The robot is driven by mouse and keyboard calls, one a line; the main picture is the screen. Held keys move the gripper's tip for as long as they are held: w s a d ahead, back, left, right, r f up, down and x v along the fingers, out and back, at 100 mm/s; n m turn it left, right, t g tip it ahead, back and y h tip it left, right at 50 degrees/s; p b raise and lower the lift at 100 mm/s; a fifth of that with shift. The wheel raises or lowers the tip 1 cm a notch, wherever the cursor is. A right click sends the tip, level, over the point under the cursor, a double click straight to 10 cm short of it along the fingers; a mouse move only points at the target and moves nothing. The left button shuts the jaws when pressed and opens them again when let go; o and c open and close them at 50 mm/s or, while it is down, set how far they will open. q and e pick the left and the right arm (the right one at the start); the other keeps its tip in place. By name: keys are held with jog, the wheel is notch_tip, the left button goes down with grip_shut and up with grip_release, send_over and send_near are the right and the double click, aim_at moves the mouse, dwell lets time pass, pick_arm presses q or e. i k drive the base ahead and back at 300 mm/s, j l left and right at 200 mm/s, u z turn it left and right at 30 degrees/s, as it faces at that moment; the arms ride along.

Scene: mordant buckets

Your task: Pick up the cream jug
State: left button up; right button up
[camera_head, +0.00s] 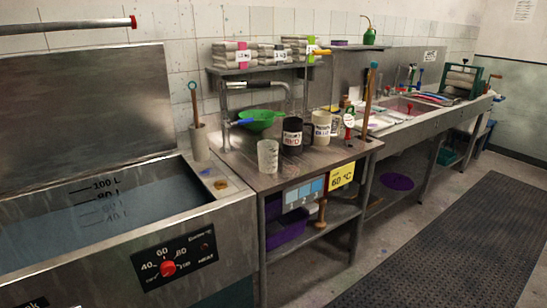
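The cream jug (322,124) stands upright on the steel bench, with a dark label on its front. A black jug (292,131) with a pale label stands just left of it and hides part of the bench between them. A small dark and pale item stands close on its right. Neither of my grippers shows in the head view.
A pale measuring beaker (267,157) stands near the front of the bench (305,165). A green funnel (260,120) is behind it. A tall stick (369,95) rises right of the jugs. A water tank (160,210) fills the left; the dark floor mat (455,245) is clear.

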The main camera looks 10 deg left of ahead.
aim_at(323, 119)
jog(key=i+l+u, duration=0.15)
jog(key=u, duration=0.75)
jog(key=i+l+u, duration=0.2)
jog(key=l, duration=0.15)
jog(key=l+u, duration=0.25)
jog(key=i+l+u, duration=0.2)
jog(key=l, duration=0.3)
jog(key=l+u, duration=0.2)
jog(key=l, duration=0.2)
